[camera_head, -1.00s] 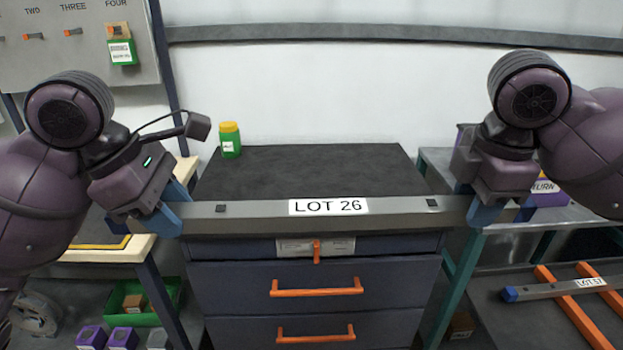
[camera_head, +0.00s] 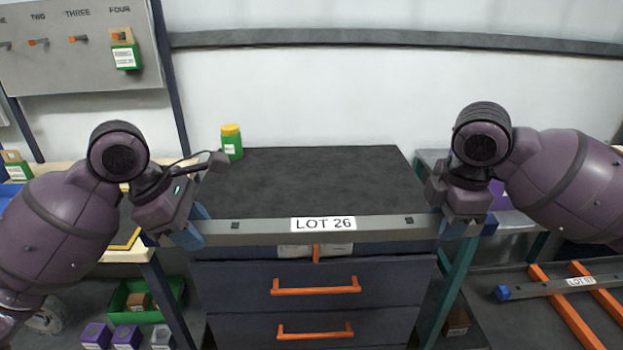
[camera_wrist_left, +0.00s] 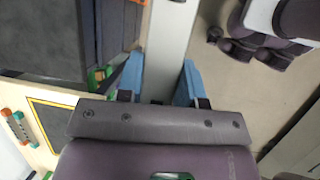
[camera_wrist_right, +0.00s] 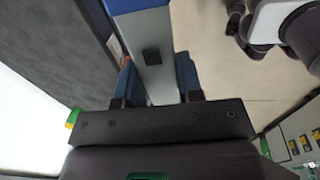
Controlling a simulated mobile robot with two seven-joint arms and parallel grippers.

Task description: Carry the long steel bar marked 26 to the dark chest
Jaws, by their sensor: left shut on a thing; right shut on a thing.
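The long steel bar (camera_head: 270,231) is grey with a white label reading LOT 26. It lies level across the head view, in front of the dark chest's front edge. My left gripper (camera_head: 196,232) is shut on the bar near its left end. My right gripper (camera_head: 468,228) is shut on it near its right end. The bar also runs between the fingers in the left wrist view (camera_wrist_left: 170,40) and in the right wrist view (camera_wrist_right: 148,45), where a blue end shows. The dark chest (camera_head: 310,175) has a bare black top and orange drawer handles. The bar hides part of its upper front.
A green jar with a yellow lid (camera_head: 231,143) stands at the chest top's back left corner. Another bar marked LOT 57 (camera_head: 545,289) lies on an orange rack (camera_head: 577,328) at the lower right. A green crate (camera_head: 146,300) sits low at the left.

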